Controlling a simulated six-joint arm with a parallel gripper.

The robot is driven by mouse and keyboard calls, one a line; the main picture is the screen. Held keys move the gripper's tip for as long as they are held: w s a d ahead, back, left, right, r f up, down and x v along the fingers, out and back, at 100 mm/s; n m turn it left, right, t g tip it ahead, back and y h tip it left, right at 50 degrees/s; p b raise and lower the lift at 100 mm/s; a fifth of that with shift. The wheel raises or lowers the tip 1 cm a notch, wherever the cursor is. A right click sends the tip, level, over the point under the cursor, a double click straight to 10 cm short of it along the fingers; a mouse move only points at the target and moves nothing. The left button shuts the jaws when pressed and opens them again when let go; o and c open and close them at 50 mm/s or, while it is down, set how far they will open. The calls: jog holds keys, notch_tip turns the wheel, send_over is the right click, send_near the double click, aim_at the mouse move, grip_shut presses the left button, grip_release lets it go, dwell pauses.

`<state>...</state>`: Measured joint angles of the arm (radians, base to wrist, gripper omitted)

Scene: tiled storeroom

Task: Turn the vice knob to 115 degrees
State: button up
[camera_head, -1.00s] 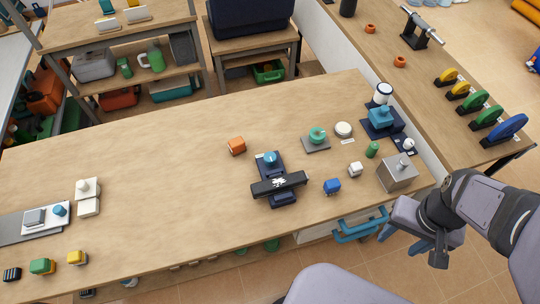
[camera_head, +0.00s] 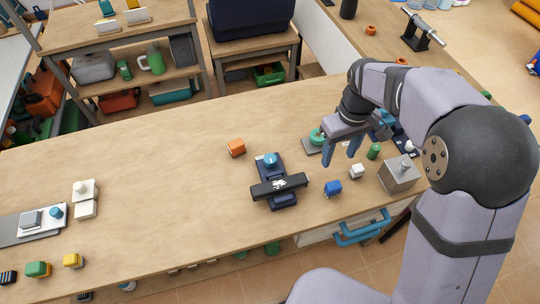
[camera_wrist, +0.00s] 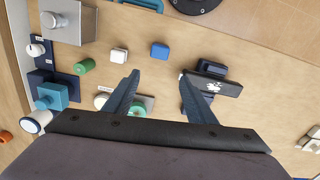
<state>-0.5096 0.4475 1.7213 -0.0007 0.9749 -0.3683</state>
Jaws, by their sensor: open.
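The device that looks like the vice (camera_head: 283,200) stands mid-table in the head view, dark navy with a black bar across it bearing a white mark. Its round blue knob (camera_head: 269,160) is at the far end of the body. In the wrist view the vice (camera_wrist: 229,88) is right of centre, partly behind the right finger, and I cannot make out its knob. My gripper (camera_head: 341,155) is open and empty above the table, to the right of the vice and apart from it. Its two spread fingers also show in the wrist view (camera_wrist: 158,74).
Near my gripper are a blue cube (camera_head: 332,188), a white cube (camera_head: 356,172), a green cylinder (camera_head: 374,152) and a grey metal box (camera_head: 397,177). A green dial on a grey plate (camera_head: 311,147) sits behind the gripper. An orange block (camera_head: 236,148) lies left of the vice. The table's left-centre is clear.

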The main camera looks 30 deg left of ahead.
jog(key=a+f+n, duration=0.2)
jog(key=a+n, duration=0.1)
jog(key=a, duration=0.7)
jog(key=n, duration=0.4)
send_over(270, 158)
notch_tip(270, 158, down, 2)
jog(key=shift+f+b, duration=0.1)
jog(key=shift+b, duration=0.3)
jog(key=shift+f+p, duration=0.95)
jog(key=shift+f, duration=2.65)
jog(key=c, duration=1)
